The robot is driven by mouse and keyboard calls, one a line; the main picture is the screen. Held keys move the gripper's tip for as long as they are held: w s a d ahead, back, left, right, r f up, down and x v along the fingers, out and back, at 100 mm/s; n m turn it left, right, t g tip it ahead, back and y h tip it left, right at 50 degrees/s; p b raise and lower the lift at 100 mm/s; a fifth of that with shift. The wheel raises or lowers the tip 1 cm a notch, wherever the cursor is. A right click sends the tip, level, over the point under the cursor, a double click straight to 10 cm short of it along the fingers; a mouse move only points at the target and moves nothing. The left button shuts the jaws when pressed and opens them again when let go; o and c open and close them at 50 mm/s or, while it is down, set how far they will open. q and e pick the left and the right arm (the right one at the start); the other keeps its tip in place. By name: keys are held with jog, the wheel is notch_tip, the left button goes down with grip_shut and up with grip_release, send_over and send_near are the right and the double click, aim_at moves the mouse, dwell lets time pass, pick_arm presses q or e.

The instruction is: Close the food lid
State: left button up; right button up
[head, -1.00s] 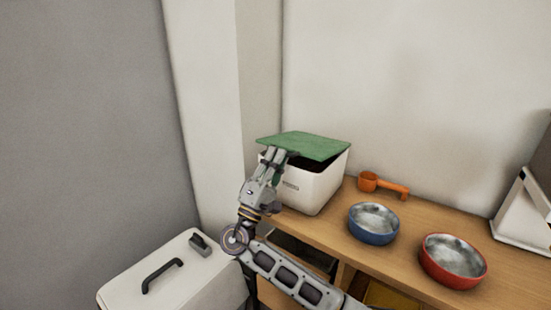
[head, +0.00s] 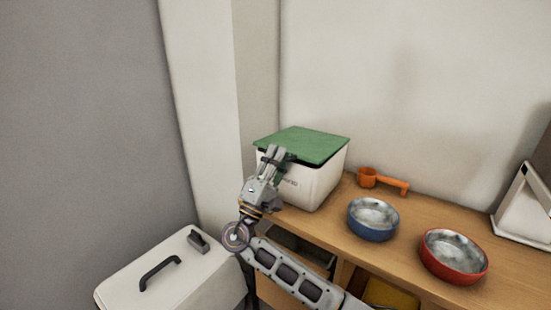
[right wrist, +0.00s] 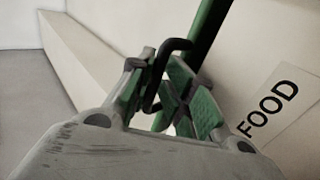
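The white food box (head: 315,187) stands at the left end of the wooden counter. Its green lid (head: 304,143) lies over the top, with no dark gap showing on the visible right side. My right gripper (head: 273,152) is at the front left edge of the lid. In the right wrist view its two fingers (right wrist: 163,72) are on either side of a dark bent handle (right wrist: 172,48) by the green lid edge (right wrist: 207,32). I cannot tell whether they grip it. The FOOD label (right wrist: 268,108) shows at right. My left gripper is not in view.
A blue bowl (head: 373,219), a red bowl (head: 453,256) and an orange scoop (head: 383,181) sit on the counter (head: 420,208) to the right. A white bin with a dark handle (head: 160,272) stands at lower left. A wall corner is close behind the box.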

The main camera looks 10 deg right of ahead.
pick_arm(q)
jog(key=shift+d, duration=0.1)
pick_arm(e)
jog(key=shift+s+a+f, duration=0.2)
jog(key=shift+a+f, duration=0.1)
jog(key=shift+f, duration=0.05)
jog(key=v, duration=1.1)
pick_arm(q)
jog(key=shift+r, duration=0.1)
